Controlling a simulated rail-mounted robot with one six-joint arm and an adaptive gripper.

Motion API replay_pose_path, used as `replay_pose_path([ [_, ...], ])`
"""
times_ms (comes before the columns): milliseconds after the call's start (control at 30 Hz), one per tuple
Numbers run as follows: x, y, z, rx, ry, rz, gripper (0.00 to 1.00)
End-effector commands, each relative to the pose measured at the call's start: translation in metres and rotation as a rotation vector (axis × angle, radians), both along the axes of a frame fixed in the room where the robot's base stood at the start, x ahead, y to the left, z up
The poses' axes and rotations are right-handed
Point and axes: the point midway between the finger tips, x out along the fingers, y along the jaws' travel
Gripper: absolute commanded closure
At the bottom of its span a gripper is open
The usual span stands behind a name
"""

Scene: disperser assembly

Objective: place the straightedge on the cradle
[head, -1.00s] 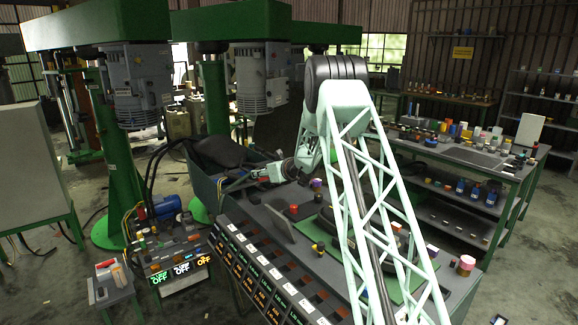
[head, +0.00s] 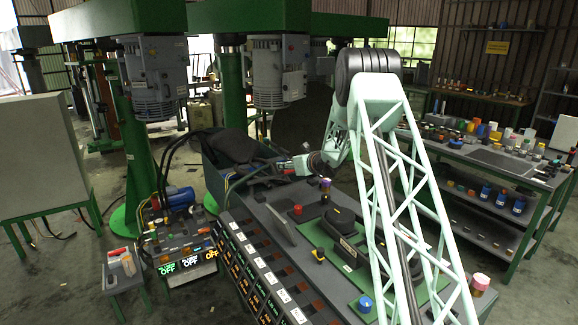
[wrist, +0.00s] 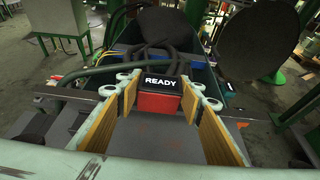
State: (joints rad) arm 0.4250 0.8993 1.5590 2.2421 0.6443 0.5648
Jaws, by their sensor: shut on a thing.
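My gripper (head: 288,167) is over the far end of the grey bench, near the dark bin. In the wrist view its two fingers (wrist: 158,98) with ochre pads stand apart, with a red block (wrist: 155,104) between their tips. I cannot tell whether this block belongs to the straightedge. I cannot pick out the straightedge or the cradle for certain.
A green plate (head: 330,262) with a black device (head: 345,236) lies on the bench beside my arm. A grey slanted plate (head: 280,224) and a red button (head: 297,209) stand nearby. The dark bin (wrist: 195,78) with hoses lies beyond the fingers. Green-columned machines stand behind.

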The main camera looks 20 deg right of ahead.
Motion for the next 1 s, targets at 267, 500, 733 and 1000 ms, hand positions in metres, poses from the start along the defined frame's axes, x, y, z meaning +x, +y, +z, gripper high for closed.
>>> replay_pose_path([
  [267,0.000,0.000,0.001,0.000,-0.002,0.000,0.87],
  [500,0.000,0.000,-0.007,0.000,-0.001,0.000,0.87],
  [733,0.000,0.000,-0.020,0.000,-0.001,0.000,0.87],
  [1000,0.000,0.000,-0.038,0.000,-0.002,0.000,0.87],
])
